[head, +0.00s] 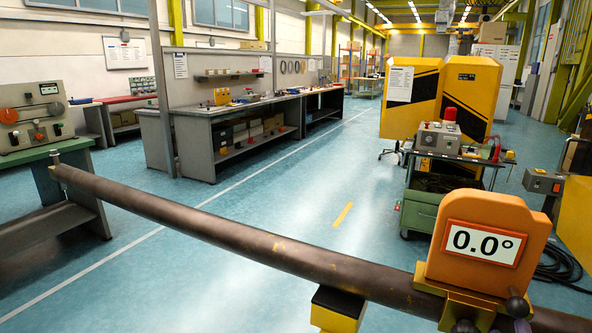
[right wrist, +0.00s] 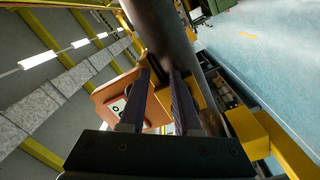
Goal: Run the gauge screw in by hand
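An orange angle gauge (head: 481,243) reading 0.0° sits on a long brown bar (head: 220,222) in the head view. A yellow clamp (head: 431,302) holds it there, with dark round-ended knobs (head: 517,306) at its lower right. Which knob is the gauge screw I cannot tell. In the right wrist view my right gripper (right wrist: 161,72) points at the bar (right wrist: 160,30), its two dark fingers apart. The gauge (right wrist: 120,103) shows tilted, partly behind the left finger. I see no screw clearly between the fingertips. My left gripper is in neither view.
A yellow block (head: 337,309) is under the bar. The bar's far end is by a green-topped bench (head: 55,150) with a control box at left. A green cart (head: 428,205) with a red-lamp box stands behind the gauge. Open blue floor (head: 270,205) lies beyond the bar.

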